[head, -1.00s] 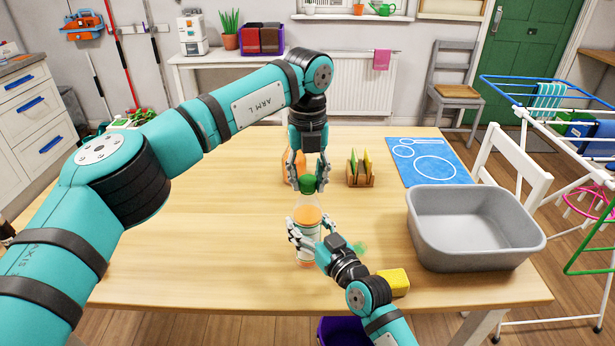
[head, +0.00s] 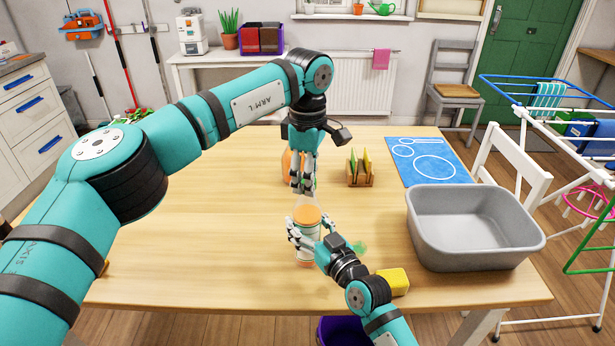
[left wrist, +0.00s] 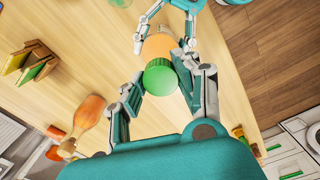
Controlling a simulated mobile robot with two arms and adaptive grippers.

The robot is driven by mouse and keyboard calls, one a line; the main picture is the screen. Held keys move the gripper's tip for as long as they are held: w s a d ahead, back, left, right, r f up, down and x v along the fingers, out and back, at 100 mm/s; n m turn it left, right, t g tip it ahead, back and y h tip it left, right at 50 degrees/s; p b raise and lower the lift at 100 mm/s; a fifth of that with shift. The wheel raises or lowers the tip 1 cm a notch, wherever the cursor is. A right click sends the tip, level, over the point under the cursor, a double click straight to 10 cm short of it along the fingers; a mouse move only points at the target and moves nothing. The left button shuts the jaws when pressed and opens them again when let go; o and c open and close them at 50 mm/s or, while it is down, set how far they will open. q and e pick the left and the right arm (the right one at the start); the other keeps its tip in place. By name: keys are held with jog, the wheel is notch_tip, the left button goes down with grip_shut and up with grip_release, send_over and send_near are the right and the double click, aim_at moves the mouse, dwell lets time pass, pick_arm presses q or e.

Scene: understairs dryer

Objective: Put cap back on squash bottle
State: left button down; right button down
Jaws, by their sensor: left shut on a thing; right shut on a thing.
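The squash bottle (head: 307,216) stands upright on the table, with clear upper walls, orange contents and a pale label. My right gripper (head: 304,238) is shut around its body. My left gripper (head: 303,188) points down directly above the bottle's top and is shut on the green cap. The cap (left wrist: 160,76) shows between the fingertips in the left wrist view, with the orange bottle (left wrist: 157,46) just beyond it. In the head view my fingers hide the cap. I cannot tell whether the cap touches the bottle's neck.
A blue mat (head: 430,165), a grey basin (head: 475,257) and a yellow sponge (head: 393,282) lie to the right. The table's left middle is clear.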

pick_arm(q)
jog(key=c, duration=0.9)
grip_release()
jog(key=shift+o, duration=0.2)
jog(key=shift+r, duration=0.1)
notch_tip(320, 180, up, 12)
pick_arm(e)
jog(key=shift+c, duration=1.1)
grip_release()
jog(key=v, duration=1.2)
